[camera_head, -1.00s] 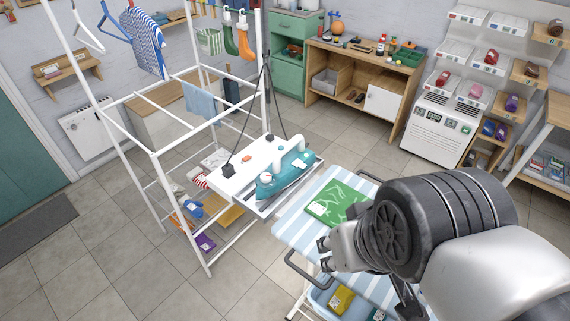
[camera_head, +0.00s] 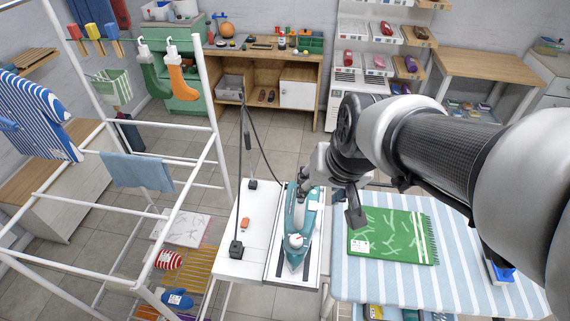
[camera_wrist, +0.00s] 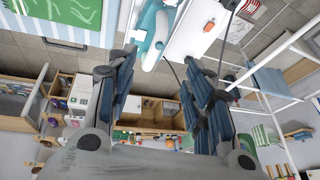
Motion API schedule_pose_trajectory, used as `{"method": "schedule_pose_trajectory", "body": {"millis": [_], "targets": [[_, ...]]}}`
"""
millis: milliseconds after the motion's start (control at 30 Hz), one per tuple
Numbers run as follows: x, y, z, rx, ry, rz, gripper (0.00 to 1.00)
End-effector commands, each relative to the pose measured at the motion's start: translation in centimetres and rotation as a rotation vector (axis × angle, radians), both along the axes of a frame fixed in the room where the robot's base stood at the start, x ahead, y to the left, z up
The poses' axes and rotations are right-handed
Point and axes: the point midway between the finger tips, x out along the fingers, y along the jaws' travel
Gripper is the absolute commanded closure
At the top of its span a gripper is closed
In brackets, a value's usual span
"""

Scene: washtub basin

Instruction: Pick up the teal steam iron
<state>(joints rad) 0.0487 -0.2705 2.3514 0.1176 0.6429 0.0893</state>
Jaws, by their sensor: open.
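The teal steam iron (camera_head: 309,222) sits on a white ironing-station board (camera_head: 256,222), its pointed end toward the bottom of the head view. My gripper (camera_head: 304,187) hangs over the iron's far end, and my wrist hides part of it. In the wrist view my gripper (camera_wrist: 160,58) is open, with nothing between its dark fingers. The iron (camera_wrist: 151,24) shows there just beyond the fingertips, near the top edge. I cannot tell whether a finger touches it.
A thin stand with a dark cord (camera_head: 258,150) rises beside the iron. A white drying rack (camera_head: 215,125) stands at left. A striped ironing board (camera_head: 400,285) with a folded green cloth (camera_head: 385,236) is at right. A small orange item (camera_head: 245,224) lies on the white board.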

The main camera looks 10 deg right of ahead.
Motion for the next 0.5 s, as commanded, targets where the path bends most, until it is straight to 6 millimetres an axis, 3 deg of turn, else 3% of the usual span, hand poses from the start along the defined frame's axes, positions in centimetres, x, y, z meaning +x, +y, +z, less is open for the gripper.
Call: {"method": "schedule_pose_trajectory", "body": {"millis": [100, 200, 367, 500], "targets": [[3.8, -0.5, -2.1, 0.033, 0.007, -0.064, 0.53], [5.8, -0.9, -3.3, 0.049, 0.002, -0.102, 0.53], [7.3, -1.0, -4.9, 0.060, -0.001, -0.125, 0.53], [8.4, -0.9, -7.4, 0.059, 0.000, -0.126, 0.53]]}}
